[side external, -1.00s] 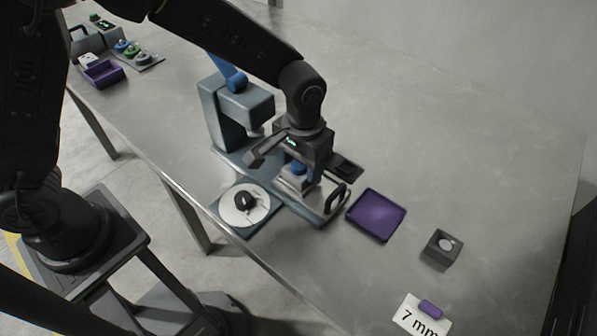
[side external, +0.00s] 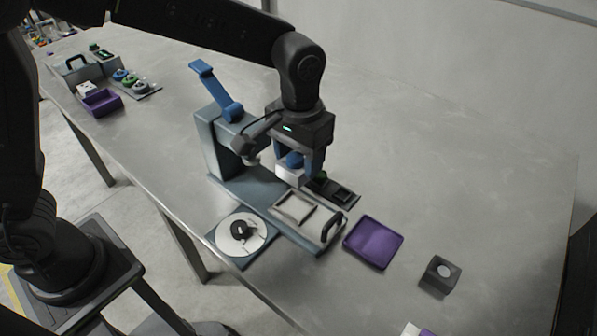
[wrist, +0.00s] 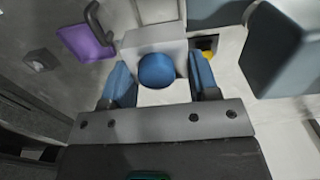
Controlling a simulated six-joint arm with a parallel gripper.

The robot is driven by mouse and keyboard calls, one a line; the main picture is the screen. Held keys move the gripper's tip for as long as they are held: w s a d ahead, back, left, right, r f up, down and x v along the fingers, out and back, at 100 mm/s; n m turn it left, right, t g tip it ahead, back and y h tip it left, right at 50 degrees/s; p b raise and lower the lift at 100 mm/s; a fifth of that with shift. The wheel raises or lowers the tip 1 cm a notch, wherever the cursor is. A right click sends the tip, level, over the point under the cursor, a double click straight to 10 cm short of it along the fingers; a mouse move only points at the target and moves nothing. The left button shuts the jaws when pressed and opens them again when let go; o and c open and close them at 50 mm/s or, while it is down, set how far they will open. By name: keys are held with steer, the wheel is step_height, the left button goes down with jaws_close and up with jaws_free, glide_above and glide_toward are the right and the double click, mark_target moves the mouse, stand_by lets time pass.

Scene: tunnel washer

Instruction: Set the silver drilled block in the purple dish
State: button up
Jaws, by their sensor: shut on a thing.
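The silver block (side external: 290,174) is held between the blue fingers of my gripper (side external: 300,168), raised above the teal machine's base.
The teal machine (side external: 208,142) with a raised blue lever stands left of my gripper. A dark block (side external: 440,275) stands right of the dish. The table's far right is clear.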

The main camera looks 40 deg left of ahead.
steer(key=shift+w+d+r, duration=0.2)
steer(key=shift+d+r, duration=0.1)
steer(key=shift+d, duration=0.1)
steer(key=w+d+f, duration=0.2)
steer(key=w+d, duration=0.1)
steer(key=d, duration=0.5)
glide_toward(376, 238)
steer(key=shift+f, duration=1.8)
steer(key=shift+f, duration=0.25)
steer(key=shift+f, duration=0.35)
steer(key=shift+f, duration=0.3)
steer(key=shift+f, duration=0.25)
steer(key=shift+f, duration=0.15)
